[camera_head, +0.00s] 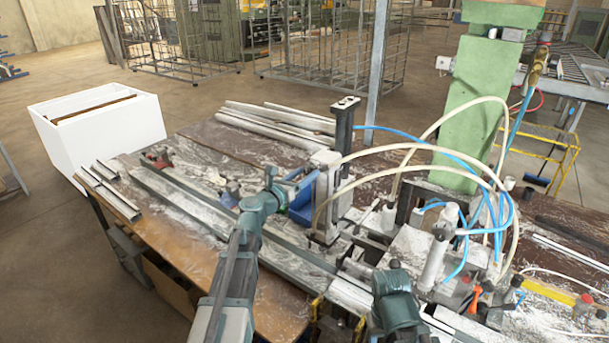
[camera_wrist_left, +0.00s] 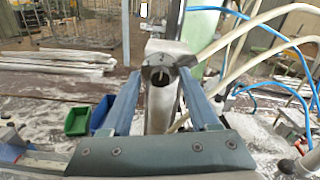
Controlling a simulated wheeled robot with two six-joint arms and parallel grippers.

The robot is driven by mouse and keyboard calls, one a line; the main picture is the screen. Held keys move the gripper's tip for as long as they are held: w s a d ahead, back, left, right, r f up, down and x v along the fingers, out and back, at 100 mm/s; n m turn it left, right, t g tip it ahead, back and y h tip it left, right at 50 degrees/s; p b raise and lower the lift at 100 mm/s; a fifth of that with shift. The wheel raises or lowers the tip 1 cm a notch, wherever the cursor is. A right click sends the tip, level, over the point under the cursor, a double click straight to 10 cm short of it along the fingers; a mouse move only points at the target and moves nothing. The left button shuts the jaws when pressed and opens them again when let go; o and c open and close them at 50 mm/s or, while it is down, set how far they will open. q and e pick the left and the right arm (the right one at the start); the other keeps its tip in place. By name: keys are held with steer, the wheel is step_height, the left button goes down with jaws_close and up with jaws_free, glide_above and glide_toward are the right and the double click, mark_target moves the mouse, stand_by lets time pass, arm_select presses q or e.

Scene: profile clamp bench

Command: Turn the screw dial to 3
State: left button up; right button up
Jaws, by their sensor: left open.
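The screw dial (camera_wrist_left: 160,76) is a dark round face with a slot, set in a pale grey metal housing (camera_wrist_left: 168,48) in the left wrist view. Small marks show above the dial, too small to read surely, so I cannot tell its setting. My left gripper (camera_wrist_left: 160,92) is open, with one blue-grey finger on each side of the dial. I cannot tell whether either finger touches it. In the head view, my left gripper (camera_head: 303,183) is at the left side of the upright clamp unit (camera_head: 326,200), whose dial face is hidden there. My right gripper is not in view.
A blue bin (camera_wrist_left: 103,112) and a green bin (camera_wrist_left: 77,118) stand left of the gripper. Pale hoses (camera_head: 410,148) and blue hoses arch right of the clamp. Long metal profiles (camera_head: 190,200) lie on the dusty bench. A white box (camera_head: 100,135) stands beyond its left end.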

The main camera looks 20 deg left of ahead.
arm_select(q)
jaws_close()
stand_by(0.3)
steer(key=shift+m, duration=0.4)
steer(key=m, duration=0.4)
steer(key=shift+m, duration=0.4)
steer(key=m, duration=0.6)
steer(key=shift+m, duration=0.3)
jaws_free()
